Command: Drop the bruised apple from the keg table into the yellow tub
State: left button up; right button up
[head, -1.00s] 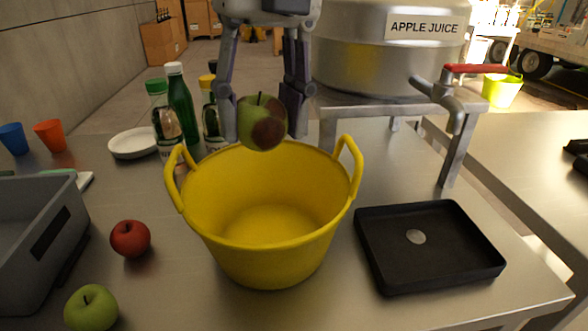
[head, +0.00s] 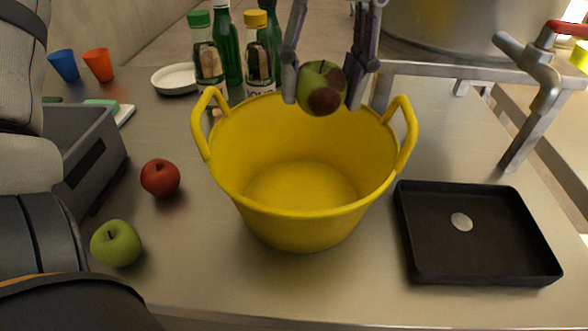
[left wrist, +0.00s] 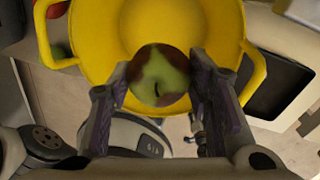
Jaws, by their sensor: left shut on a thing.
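The bruised apple (head: 321,88), green with dark brown-red patches, is held between the two fingers of my left gripper (head: 325,85). It hangs over the back part of the yellow tub (head: 300,227), near the far rim. The left wrist view also shows the apple (left wrist: 160,76) between the fingers (left wrist: 160,88), with the yellow tub (left wrist: 98,40) behind and below it. The tub is a two-handled basket standing upright on the metal table; its visible inside is empty. My right gripper is not in view.
A red apple (head: 160,177) and a green apple (head: 116,243) lie left of the tub, beside a grey crate (head: 100,160). Bottles (head: 208,62) and a white plate (head: 174,79) stand behind. A black tray (head: 480,235) lies to the right, near the metal tap (head: 540,75).

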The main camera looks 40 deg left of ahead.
pick_arm(q)
jog(key=o, duration=1.3)
jog(key=r, duration=0.8)
jog(key=w+d+r, duration=0.1)
jog(key=r, duration=0.3)
